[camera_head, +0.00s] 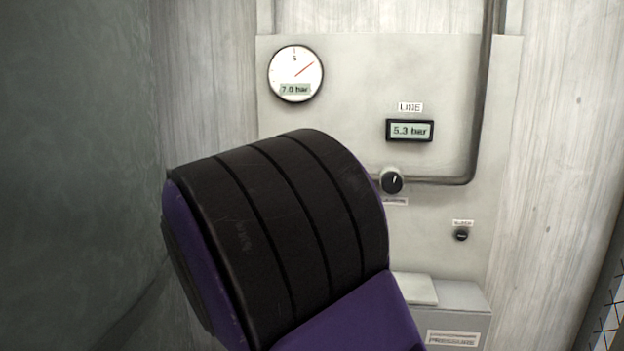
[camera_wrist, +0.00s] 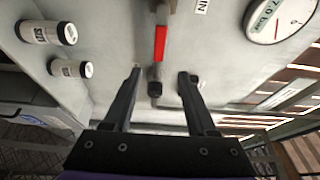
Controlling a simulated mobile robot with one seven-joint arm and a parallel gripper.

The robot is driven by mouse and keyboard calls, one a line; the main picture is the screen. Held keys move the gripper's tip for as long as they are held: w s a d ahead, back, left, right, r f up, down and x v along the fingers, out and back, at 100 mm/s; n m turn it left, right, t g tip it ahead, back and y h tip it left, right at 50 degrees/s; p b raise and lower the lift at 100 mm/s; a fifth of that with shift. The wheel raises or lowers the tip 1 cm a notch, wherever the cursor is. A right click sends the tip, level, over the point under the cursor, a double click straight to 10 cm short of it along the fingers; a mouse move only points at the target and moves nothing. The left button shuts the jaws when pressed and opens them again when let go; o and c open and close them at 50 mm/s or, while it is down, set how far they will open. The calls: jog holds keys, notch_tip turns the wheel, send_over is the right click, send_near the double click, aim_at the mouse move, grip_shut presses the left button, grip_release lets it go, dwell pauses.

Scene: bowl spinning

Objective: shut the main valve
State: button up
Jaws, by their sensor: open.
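In the wrist view, a valve with a red lever (camera_wrist: 160,43) sits on a grey pipe on the panel. The lever looks in line with the pipe. Below it in the picture is a dark pipe end (camera_wrist: 155,89). A label partly reading "IN" is beside the valve. My gripper (camera_wrist: 160,73) is open and empty, its two dark fingers apart on either side of the pipe end in the picture; I cannot tell whether they touch anything. In the head view my arm hides the valve and the gripper.
A round gauge (camera_head: 296,74) reads 7.0 bar, and the LINE display (camera_head: 410,131) 5.3 bar. A black knob (camera_head: 391,181) and a small black button (camera_head: 461,235) are on the panel. A grey box (camera_head: 452,306) stands below. Two white cylinders (camera_wrist: 47,32) (camera_wrist: 71,68) show at left in the wrist view.

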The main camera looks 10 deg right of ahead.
jog(key=x, duration=1.7)
jog(key=shift+w, duration=0.2)
jog(key=shift+c, duration=0.3)
grip_shut()
dwell(0.4)
